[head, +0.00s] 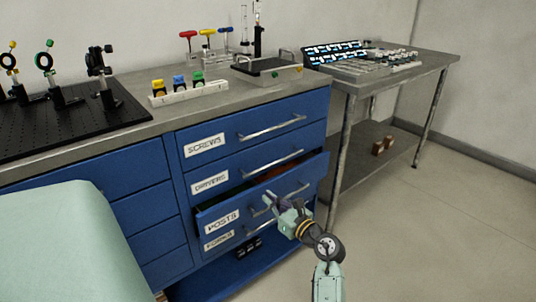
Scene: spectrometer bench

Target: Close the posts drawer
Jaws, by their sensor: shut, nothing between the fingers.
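The blue posts drawer (243,208), labelled POSTS, is pulled out partway from the bench cabinet. Its dark interior shows along the top, with a green and a reddish patch inside. Its metal handle is partly covered by my gripper (273,200). My gripper is shut and empty, in front of the drawer's front at the handle. I cannot tell whether it touches the handle or the drawer front.
The screws drawer (228,132) and drivers drawer (231,172) above look closed. A lower drawer label (218,240) shows below. The black breadboard (110,117) holds optics. A side table (425,60) stands at right; the floor (440,230) there is clear.

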